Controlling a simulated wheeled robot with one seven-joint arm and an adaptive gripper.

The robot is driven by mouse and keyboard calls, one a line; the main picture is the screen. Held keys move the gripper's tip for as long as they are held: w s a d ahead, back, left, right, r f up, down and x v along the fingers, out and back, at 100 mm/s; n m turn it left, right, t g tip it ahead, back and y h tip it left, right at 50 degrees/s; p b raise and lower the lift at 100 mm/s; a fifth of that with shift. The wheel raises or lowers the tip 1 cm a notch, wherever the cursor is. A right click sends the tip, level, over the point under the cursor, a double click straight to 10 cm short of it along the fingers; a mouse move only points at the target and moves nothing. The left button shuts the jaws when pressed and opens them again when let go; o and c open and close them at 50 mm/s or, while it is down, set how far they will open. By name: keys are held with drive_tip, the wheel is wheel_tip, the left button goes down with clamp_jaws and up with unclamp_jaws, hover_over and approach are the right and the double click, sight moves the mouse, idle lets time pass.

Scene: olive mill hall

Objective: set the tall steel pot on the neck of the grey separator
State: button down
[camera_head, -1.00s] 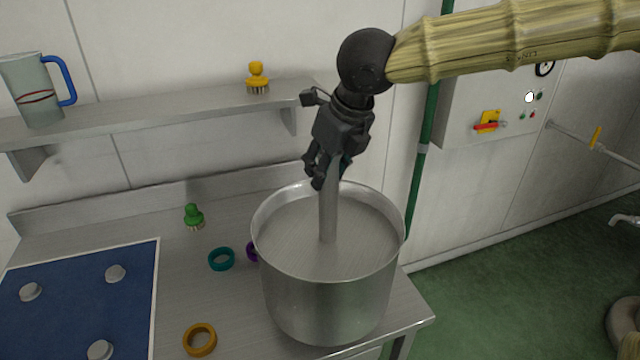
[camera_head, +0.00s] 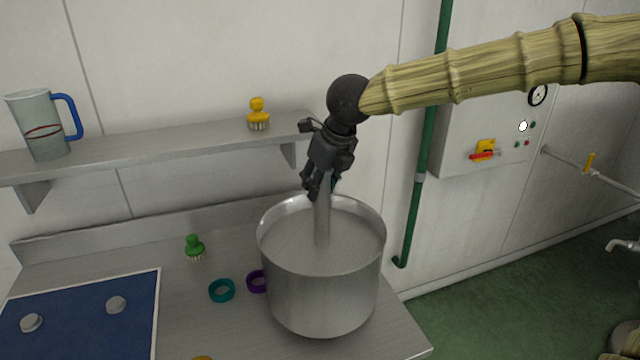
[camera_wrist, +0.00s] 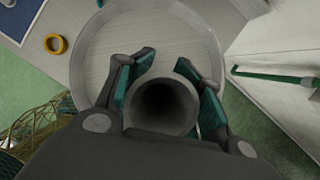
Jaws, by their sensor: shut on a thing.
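The steel pot (camera_head: 325,290) is a wide, deep round vessel with an upright hollow tube (camera_head: 322,225) rising from its middle. My gripper (camera_head: 316,188) is shut around the top of this tube, from above. The wrist view shows the tube's dark open mouth (camera_wrist: 165,105) between my green-padded fingers, with the pot's round rim (camera_wrist: 82,65) around it. The pot looks upright over the right end of the steel table. I cannot tell whether its base touches the table. I cannot identify the grey separator in these views.
A teal ring (camera_head: 222,290), a purple ring (camera_head: 257,281) and a green brush (camera_head: 194,247) are left of the pot. A blue mat (camera_head: 90,320) lies farther left. The wall shelf (camera_head: 190,142) holds a jug (camera_head: 40,125) and yellow brush (camera_head: 258,113). Green floor is right.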

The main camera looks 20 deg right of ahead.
sight(319, 197)
drive_tip(key=shift+w+f+p, duration=0.1)
drive_tip(key=shift+f+p, duration=0.5)
drive_tip(key=shift+f, duration=1.1)
drive_tip(key=c, duration=0.9)
unclamp_jaws()
drive_tip(key=shift+f, duration=0.15)
drive_tip(key=shift+c, duration=0.2)
